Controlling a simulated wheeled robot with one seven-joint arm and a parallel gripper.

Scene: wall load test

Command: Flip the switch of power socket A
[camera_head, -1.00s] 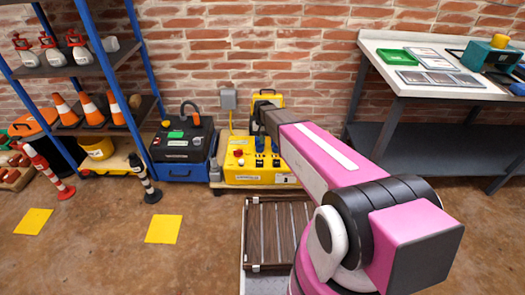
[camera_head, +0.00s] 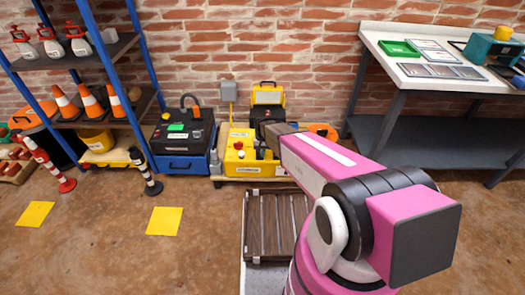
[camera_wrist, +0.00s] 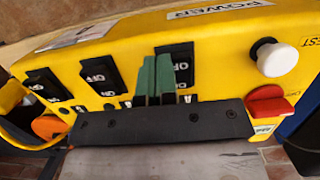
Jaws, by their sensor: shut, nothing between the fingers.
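The yellow power box (camera_head: 240,160) stands on a low pallet by the brick wall; my arm hides its right part in the head view. In the wrist view its panel (camera_wrist: 225,50) carries a row of black switches: one at left (camera_wrist: 45,85), one in the middle (camera_wrist: 102,75) and one at right (camera_wrist: 178,62). I cannot read which is socket A. My gripper (camera_wrist: 155,75) is shut and empty, its green fingertips in front of the right switch and covering part of it. Whether they touch it, I cannot tell.
A white knob (camera_wrist: 278,58) and a red knob (camera_wrist: 268,105) sit right of the switches. A black-and-blue unit (camera_head: 184,140) stands left of the box. A slatted wooden panel (camera_head: 272,225) lies in front. A workbench (camera_head: 390,80) stands at right.

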